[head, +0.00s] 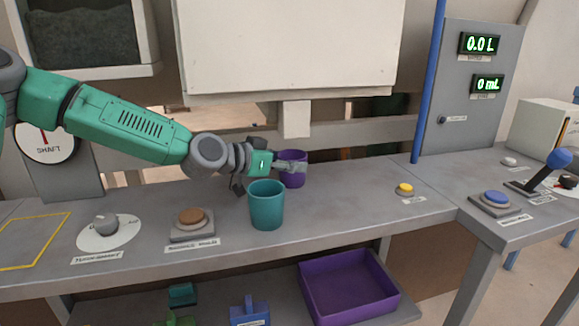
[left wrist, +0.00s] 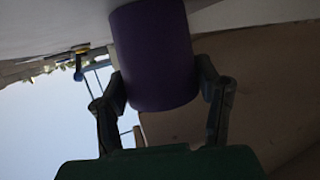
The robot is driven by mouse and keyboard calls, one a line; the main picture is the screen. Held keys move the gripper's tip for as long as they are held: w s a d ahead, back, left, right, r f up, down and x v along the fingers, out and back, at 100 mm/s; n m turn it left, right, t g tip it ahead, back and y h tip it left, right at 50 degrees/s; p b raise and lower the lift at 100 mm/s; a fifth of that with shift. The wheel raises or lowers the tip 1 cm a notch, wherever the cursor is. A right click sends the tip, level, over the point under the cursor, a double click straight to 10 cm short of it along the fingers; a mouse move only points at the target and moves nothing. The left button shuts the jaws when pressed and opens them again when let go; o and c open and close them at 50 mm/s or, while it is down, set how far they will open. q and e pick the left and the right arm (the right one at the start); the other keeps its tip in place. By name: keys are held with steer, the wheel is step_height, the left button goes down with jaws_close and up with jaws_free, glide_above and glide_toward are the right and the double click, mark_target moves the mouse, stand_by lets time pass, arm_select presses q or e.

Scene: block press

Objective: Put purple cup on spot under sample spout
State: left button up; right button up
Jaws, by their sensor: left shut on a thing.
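The purple cup (head: 293,179) is upright in the head view, over the back part of the bench and behind a teal cup. My left gripper (head: 291,165) comes from the left and is shut on the purple cup. The left wrist view shows the purple cup (left wrist: 153,50) between the two fingers of the left gripper (left wrist: 163,98). I cannot tell whether the cup's base touches the bench. A pale block (head: 295,119) hangs under a large white box, above the cup; it may be the spout. No marked spot is visible below it. My right gripper is out of view.
The teal cup (head: 266,206) stands close in front of the purple one. A brown button (head: 191,217) and a dial (head: 106,225) are to the left. A yellow button (head: 404,188) and a blue post (head: 429,80) are to the right.

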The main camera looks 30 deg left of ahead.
arm_select(q)
steer(key=shift+d, duration=0.15)
steer(key=shift+d+f, duration=0.1)
steer(key=o, duration=1)
steer(key=shift+o, duration=0.2)
